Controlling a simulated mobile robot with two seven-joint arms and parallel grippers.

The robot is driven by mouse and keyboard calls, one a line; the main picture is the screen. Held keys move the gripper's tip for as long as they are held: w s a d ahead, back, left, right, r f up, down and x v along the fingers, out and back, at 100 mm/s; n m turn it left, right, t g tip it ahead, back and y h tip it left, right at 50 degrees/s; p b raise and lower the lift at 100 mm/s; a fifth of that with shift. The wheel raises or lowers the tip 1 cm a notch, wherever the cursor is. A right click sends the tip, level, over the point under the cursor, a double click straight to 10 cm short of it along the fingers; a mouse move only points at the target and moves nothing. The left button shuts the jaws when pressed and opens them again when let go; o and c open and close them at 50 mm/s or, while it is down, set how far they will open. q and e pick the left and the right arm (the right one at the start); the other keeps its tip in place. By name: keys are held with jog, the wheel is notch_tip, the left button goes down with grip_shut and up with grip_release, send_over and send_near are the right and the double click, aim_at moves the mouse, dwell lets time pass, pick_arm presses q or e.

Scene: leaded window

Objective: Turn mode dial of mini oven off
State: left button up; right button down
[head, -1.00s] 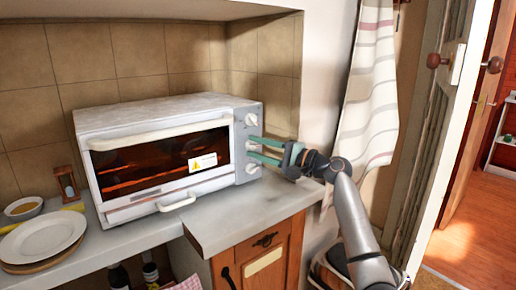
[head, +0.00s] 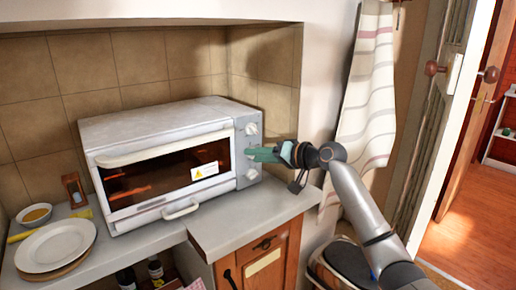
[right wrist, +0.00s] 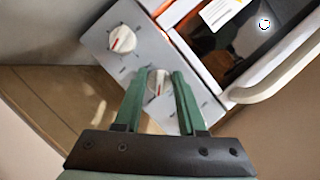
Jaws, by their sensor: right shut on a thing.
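The white mini oven (head: 160,123) stands on the counter with its door closed. Its grey control panel on the right carries a column of white dials. The top dial (head: 251,128) and bottom dial (head: 252,174) are clear in the head view. My right gripper (head: 250,154) covers the middle dial there. In the right wrist view, the middle dial (right wrist: 159,81) sits between the two green fingers (right wrist: 158,84), which are shut on it. Its red mark shows. The bottom dial (right wrist: 122,39) is beside it, untouched. Dial labels are too small to read. My left gripper is out of view.
The grey counter (head: 240,228) ends just right of the oven. White plates (head: 55,243), a small bowl (head: 35,214) and an hourglass (head: 74,188) stand left of the oven. A striped curtain (head: 368,90) hangs on the right, near my arm.

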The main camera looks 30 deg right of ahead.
pick_arm(q)
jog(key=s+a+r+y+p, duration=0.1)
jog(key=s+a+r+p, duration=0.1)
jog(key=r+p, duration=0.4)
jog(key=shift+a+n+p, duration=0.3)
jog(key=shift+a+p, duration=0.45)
jog(key=shift+p, duration=0.5)
pick_arm(e)
jog(key=shift+n+g+h, duration=0.15)
jog(key=shift+n+h, duration=0.9)
jog(key=shift+n, duration=0.55)
jog(key=shift+n+g+h, duration=0.15)
jog(key=shift+n+h, duration=0.9)
jog(key=shift+n, duration=0.55)
jog(key=c, duration=0.5)
grip_release()
pick_arm(q)
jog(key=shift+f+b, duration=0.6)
jog(key=shift+b, duration=0.05)
pick_arm(e)
jog(key=v, duration=1.2)
jog(key=shift+s+a+r, duration=0.1)
jog(key=shift+s+a, duration=0.05)
jog(key=shift+s, duration=0.15)
